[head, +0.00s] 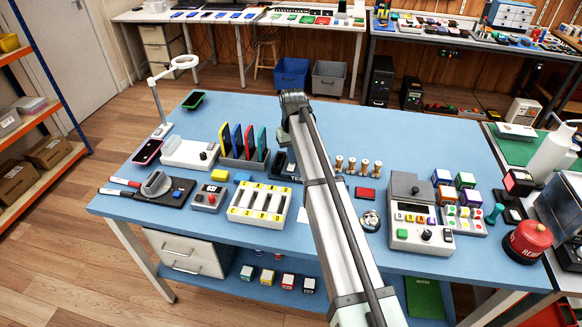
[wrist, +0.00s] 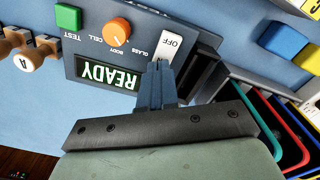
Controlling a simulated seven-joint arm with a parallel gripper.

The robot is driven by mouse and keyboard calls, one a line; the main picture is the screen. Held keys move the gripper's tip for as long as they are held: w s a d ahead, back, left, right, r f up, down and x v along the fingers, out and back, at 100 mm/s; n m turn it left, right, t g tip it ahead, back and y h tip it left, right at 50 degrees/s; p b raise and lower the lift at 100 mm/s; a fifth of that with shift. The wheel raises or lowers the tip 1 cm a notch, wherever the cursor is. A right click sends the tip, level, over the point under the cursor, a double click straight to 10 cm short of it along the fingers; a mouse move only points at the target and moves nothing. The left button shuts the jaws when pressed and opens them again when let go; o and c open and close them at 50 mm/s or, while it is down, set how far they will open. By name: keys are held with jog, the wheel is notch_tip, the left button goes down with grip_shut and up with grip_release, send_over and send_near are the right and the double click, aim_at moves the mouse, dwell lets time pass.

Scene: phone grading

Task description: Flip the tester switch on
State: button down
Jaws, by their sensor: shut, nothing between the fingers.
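The tester (wrist: 90,40) fills the upper left of the wrist view, a blue-grey panel with a green TEST button (wrist: 68,17), an orange knob (wrist: 117,32) and a display (wrist: 110,76) reading READY. Its white switch (wrist: 169,44) shows the word OFF. My gripper (wrist: 160,66) is shut and empty, with its tips right at the near end of the switch; I cannot tell whether they touch it. In the head view, my arm covers most of the tester (head: 296,179) and the gripper tips are hidden.
A rack (head: 232,161) of coloured phones stands close to the left of the tester. A grey machine with coloured buttons (head: 405,240) is farther right. The blue table's (head: 240,107) back part is mostly clear.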

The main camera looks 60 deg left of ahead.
notch_tip(320, 180, up, 7)
dwell(0.9)
jog(key=shift+f, duration=0.1)
